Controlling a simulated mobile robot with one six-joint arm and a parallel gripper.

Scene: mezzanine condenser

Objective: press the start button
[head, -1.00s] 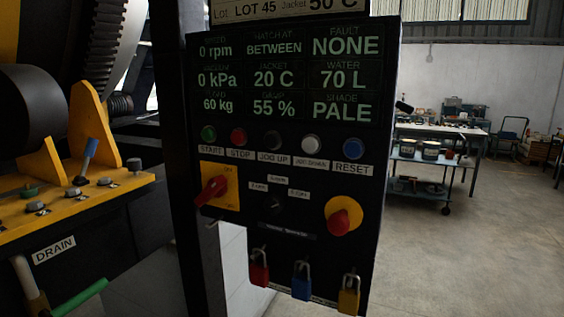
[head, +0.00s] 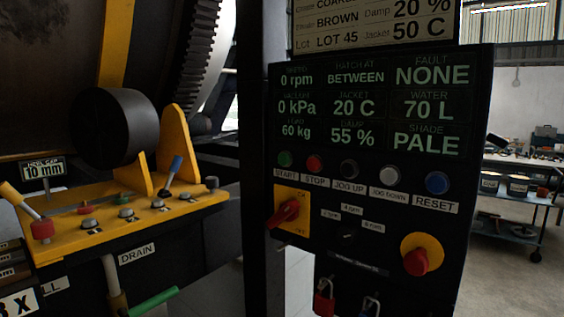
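The green start button (head: 285,158) is at the left end of a row of round buttons on the black control panel (head: 300,262). Its label START (head: 286,173) is just below it. The panel's display (head: 380,105) reads 0 rpm, hatch BETWEEN, fault NONE. My gripper is not in view.
Below the buttons are a red rotary switch (head: 284,213) on a yellow plate and a red knob (head: 416,261) on a yellow disc. Padlocks hang at the panel's bottom. A yellow valve bench (head: 130,222) stands left. A cart (head: 512,196) stands behind, right.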

